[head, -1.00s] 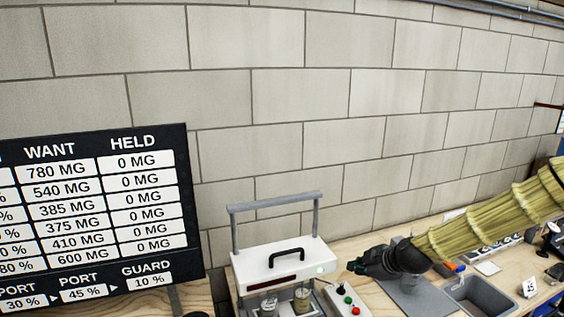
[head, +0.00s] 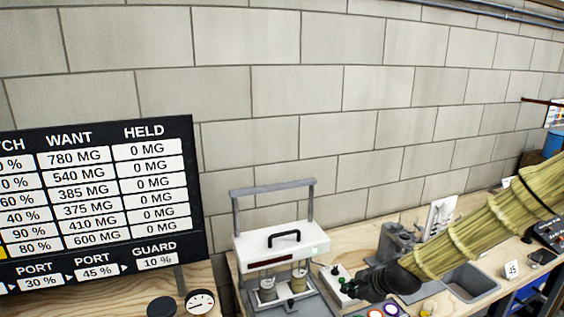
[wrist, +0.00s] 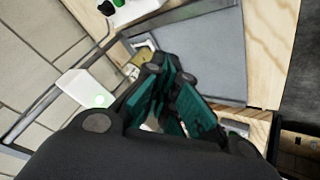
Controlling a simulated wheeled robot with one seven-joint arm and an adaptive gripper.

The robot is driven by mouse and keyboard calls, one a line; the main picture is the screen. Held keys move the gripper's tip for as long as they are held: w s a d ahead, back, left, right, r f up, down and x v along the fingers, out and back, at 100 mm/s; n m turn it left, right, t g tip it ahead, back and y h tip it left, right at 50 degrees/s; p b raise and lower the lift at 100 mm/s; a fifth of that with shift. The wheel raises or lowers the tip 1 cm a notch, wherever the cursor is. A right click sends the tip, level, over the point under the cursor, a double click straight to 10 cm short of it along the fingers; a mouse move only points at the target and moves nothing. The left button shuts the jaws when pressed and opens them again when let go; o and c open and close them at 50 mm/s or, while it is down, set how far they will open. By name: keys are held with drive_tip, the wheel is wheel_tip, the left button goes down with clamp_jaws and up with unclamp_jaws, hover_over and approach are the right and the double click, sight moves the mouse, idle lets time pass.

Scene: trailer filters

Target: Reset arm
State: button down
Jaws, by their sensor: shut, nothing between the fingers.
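My arm, in a yellow-green sleeve (head: 480,235), reaches in from the right in the head view. My black gripper (head: 350,291) is at its end, just right of the white-topped machine (head: 262,246). It overlaps the button box (head: 337,278) in the picture; whether it touches the box cannot be told. In the wrist view my gripper (wrist: 166,112) shows teal finger pads close together, with nothing seen held. The machine's white top (wrist: 84,88) with a green light lies left of the fingers there.
Two jars (head: 268,288) stand inside the machine's frame. A black board (head: 100,190) and a gauge (head: 200,302) are at left. The block wall behind is bare.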

drive_tip(key=s+f+m, duration=0.1)
drive_tip(key=s+f, duration=0.2)
drive_tip(key=f, duration=0.1)
drive_tip(key=s+f+m+g, duration=0.1)
drive_tip(key=s+f, duration=0.3)
drive_tip(key=s+a+f+m+g+h, duration=0.1)
drive_tip(key=s+f, duration=0.3)
drive_tip(key=shift+s+a+f+m, duration=0.1)
drive_tip(key=shift+s+m, duration=0.1)
drive_tip(key=shift+m, duration=0.2)
drive_tip(key=s+d+f+m+g+h, duration=0.1)
drive_tip(key=s+f+m+g, duration=0.3)
drive_tip(key=s, duration=0.7)
drive_tip(key=s+d+f+m+t+h, duration=0.1)
drive_tip(key=s+f+m, duration=0.3)
drive_tip(key=s, duration=0.7)
drive_tip(key=s+d+f+m+g+h, duration=0.1)
drive_tip(key=s+f+m+g, duration=0.1)
drive_tip(key=s+f, duration=0.65)
wheel_tip(320, 180, down, 7)
drive_tip(key=s+b, duration=0.2)
drive_tip(key=b, duration=0.8)
drive_tip(key=shift+s+d+f, duration=0.15)
drive_tip(key=shift+s, duration=0.2)
